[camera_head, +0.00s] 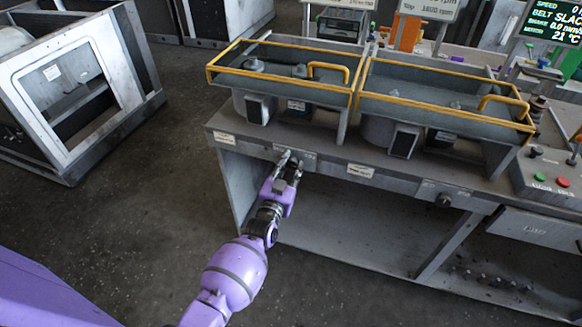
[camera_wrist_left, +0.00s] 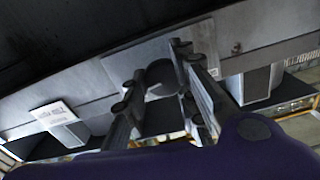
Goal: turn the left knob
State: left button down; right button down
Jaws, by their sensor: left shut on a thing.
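My left gripper (camera_head: 290,160) is at the front edge of the grey bench (camera_head: 400,190), at its left part. In the left wrist view the two fingers of my left gripper (camera_wrist_left: 158,84) are on either side of the dark round left knob (camera_wrist_left: 160,74), and the gripper is shut on it. The knob sits on a pale plate on the bench's front face. In the head view the gripper hides this knob. My right gripper is in neither view.
A second dark knob (camera_head: 444,200) is farther right on the bench front. Two yellow-railed covers (camera_head: 285,85) (camera_head: 440,103) stand on top. A control box with green and red buttons (camera_head: 550,183) is at right. A grey frame (camera_head: 75,90) stands at left; the floor between is clear.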

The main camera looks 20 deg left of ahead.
pick_arm(q)
jog(key=c, duration=1.5)
grip_release()
jog(key=shift+w+d+r, duration=0.1)
jog(key=shift+d+r, duration=0.05)
jog(key=shift+d, duration=0.35)
jog(key=shift+c, duration=0.2)
jog(key=shift+a, duration=0.15)
jog(key=shift+a, duration=0.1)
jog(key=s, duration=1.2)
jog(key=shift+a, duration=0.15)
